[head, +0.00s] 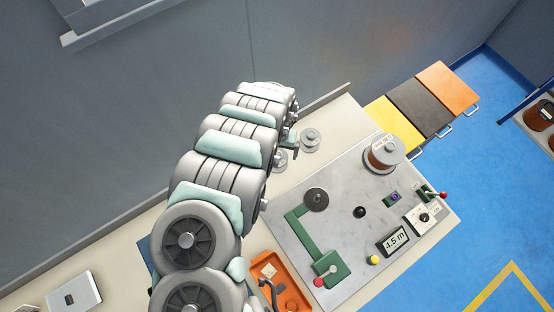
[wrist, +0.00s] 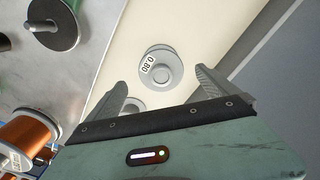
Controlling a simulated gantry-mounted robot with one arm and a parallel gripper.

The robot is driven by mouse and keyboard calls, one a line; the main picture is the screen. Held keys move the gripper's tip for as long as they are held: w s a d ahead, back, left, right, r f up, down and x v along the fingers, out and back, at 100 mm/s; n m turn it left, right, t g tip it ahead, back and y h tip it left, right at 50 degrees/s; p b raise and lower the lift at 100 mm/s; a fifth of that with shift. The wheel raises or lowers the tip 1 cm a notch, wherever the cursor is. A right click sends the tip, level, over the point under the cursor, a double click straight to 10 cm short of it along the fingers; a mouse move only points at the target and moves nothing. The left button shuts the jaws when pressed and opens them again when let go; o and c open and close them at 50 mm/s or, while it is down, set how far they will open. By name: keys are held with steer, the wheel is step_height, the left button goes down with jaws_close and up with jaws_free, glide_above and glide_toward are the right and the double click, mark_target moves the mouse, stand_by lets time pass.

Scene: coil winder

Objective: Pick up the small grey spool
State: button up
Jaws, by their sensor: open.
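A small grey spool (wrist: 162,78) with a white label reading 0.80 stands on the cream bench top. In the wrist view it lies ahead of my gripper (wrist: 160,84), roughly between the fingertips' directions. In the head view this grey spool (head: 311,138) is just right of my gripper (head: 291,143). My gripper is open and nothing is held. A second grey spool (wrist: 131,106) is close to the left finger and partly hidden by the gripper. It also shows in the head view (head: 279,160), partly behind my arm.
The winder plate (head: 340,215) holds a copper spool (head: 384,155), a dark disc (head: 316,199) and a green arm (head: 312,232). An orange tray (head: 280,278) is in front. A low rim (head: 330,100) and grey wall bound the bench's back.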

mark_target(277, 155)
steer(key=shift+f, duration=2.3)
steer(key=shift+a+f, duration=0.1)
steer(key=shift+f, duration=0.35)
steer(key=c, duration=1.5)
